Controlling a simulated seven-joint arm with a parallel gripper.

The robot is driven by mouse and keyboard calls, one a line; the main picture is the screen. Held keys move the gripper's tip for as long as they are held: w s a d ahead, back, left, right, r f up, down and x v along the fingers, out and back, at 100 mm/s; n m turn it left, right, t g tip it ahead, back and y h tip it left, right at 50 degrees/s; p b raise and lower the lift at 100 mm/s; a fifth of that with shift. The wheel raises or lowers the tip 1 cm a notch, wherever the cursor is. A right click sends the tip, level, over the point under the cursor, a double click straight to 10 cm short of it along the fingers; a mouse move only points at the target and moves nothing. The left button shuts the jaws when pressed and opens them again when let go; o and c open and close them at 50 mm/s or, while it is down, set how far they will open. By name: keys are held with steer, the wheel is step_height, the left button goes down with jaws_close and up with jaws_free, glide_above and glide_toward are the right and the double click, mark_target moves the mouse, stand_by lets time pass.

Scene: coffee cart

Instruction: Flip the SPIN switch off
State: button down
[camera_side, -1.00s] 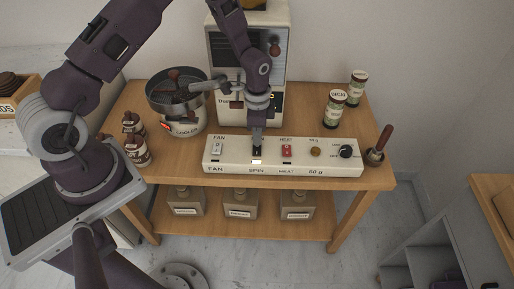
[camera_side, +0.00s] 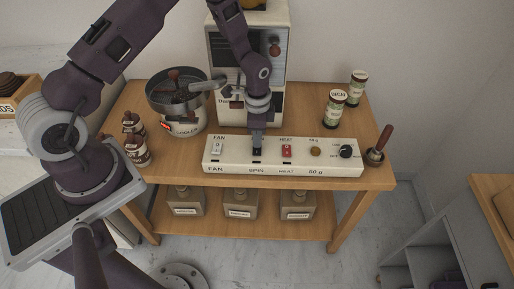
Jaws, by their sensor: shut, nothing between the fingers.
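The SPIN switch (camera_side: 257,152) is a black rocker on the white control panel (camera_side: 330,169), above the printed SPIN label. My gripper (camera_side: 257,147) is shut and empty, with its fingertips right at the switch. They hide part of it, and I cannot tell its exact tilt or whether they touch it. The small indicator (camera_side: 257,162) under the SPIN switch is dark.
The FAN switch (camera_side: 217,148) is left of my gripper and the red HEAT switch (camera_side: 287,150) is right of it. A black knob (camera_side: 346,151) sits farther right. The cooler (camera_side: 181,120) and the tall roaster (camera_side: 272,55) stand behind the panel.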

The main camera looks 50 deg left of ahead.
step_height(320, 180, up, 7)
stand_by(0.5)
steer(key=shift+f, duration=0.1)
steer(key=s+r+n+t, duration=0.1)
steer(key=s+r+n, duration=0.15)
steer(key=r, duration=0.75)
steer(key=s+r+n+t, duration=0.15)
steer(key=s+r, duration=0.25)
steer(key=r, duration=0.6)
steer(key=s+d+r+n+t, duration=0.1)
steer(key=s+r, duration=0.3)
steer(key=s, duration=0.5)
steer(key=s+r+n+t, duration=0.2)
steer(key=s+r+n, duration=0.2)
steer(key=s, duration=0.5)
steer(key=shift+s+d, duration=0.3)
steer(key=shift+d, duration=0.05)
